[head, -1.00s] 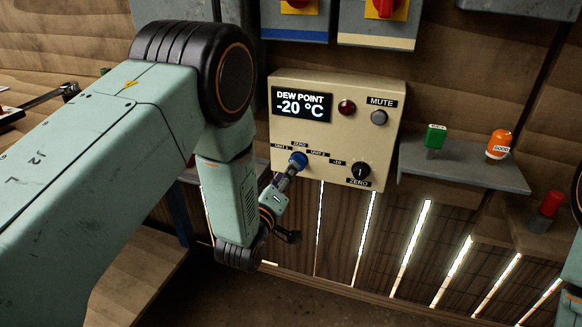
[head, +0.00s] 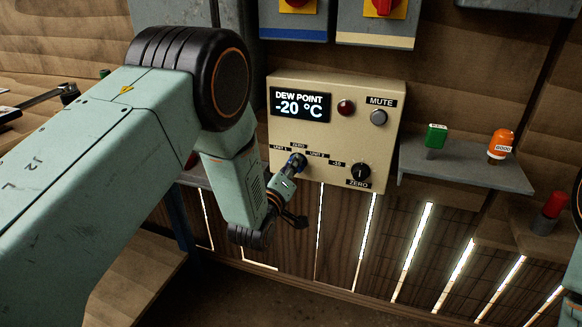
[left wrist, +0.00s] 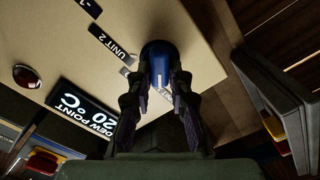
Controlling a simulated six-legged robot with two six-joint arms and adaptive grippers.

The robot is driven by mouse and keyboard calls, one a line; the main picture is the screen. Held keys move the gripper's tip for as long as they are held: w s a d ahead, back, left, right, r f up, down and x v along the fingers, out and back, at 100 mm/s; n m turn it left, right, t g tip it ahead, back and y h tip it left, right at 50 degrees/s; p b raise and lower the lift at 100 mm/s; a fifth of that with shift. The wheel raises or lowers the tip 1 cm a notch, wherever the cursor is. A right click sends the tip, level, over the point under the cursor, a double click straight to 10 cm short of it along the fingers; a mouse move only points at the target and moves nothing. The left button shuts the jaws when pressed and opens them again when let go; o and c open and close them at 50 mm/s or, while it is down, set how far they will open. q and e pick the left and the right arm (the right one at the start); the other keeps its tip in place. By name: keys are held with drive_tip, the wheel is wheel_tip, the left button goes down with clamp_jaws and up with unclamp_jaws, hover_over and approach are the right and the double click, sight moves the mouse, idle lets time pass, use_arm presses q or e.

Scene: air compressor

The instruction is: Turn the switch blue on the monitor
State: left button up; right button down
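The monitor (head: 283,137) is a cream box on the wall with a display (head: 300,105) reading "DEW POINT -20 °C". Its blue switch (head: 297,160) sits low on the left of the front, among labels ZERO, UNIT 1 and UNIT 2. My left gripper (head: 293,166) is at the switch and partly hides it. In the left wrist view the fingers (left wrist: 162,85) lie on either side of the blue switch (left wrist: 157,52), with their tips against its edges. The pointer of the switch is hidden. My right gripper is out of view.
A black knob (head: 360,173), a red lamp (head: 346,107) and a grey MUTE button (head: 378,117) share the panel. Boxes with red switches hang above.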

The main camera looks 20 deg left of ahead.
use_arm(q)
clamp_jaws()
drive_tip(key=shift+m, duration=0.3)
drive_tip(key=shift+d+m+p, duration=0.2)
drive_tip(key=shift+m+p, duration=0.4)
drive_tip(key=shift+m, duration=2.6)
drive_tip(key=shift+d+m+p, duration=0.15)
drive_tip(key=shift+m+p, duration=0.45)
drive_tip(key=shift+m, duration=2.6)
drive_tip(key=shift+d+m+p, duration=0.2)
drive_tip(key=shift+m+p, duration=0.4)
drive_tip(key=shift+m, duration=2.6)
drive_tip(key=o, duration=0.6)
unclamp_jaws()
